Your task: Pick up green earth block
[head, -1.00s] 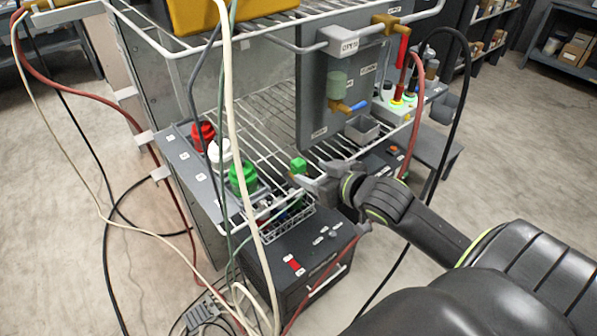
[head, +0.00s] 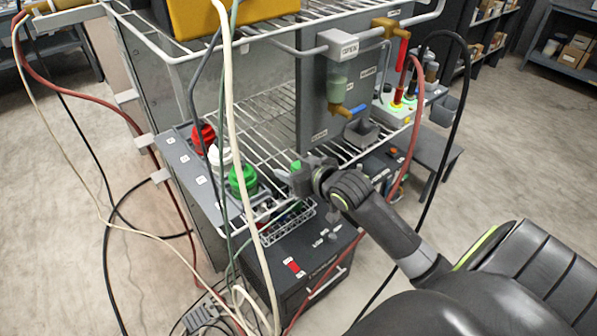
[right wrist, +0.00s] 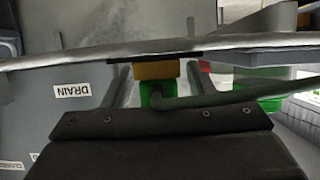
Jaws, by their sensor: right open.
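The small green earth block (head: 297,165) sits on the wire shelf in the head view, partly hidden by my right gripper (head: 288,180). That gripper is open and right beside the block, on its near side. In the right wrist view a green block face (right wrist: 158,96) lies between the two fingers, with a tan part above it. Contact between the fingers and the block cannot be made out. My left gripper is not in view.
Red, white and green knobs (head: 243,179) stand left of the block. A pale hose (head: 236,130) and other cables hang in front of the shelf. A wire basket (head: 288,222) and black box (head: 300,265) are below. A panel with a blue-handled valve (head: 357,110) stands behind.

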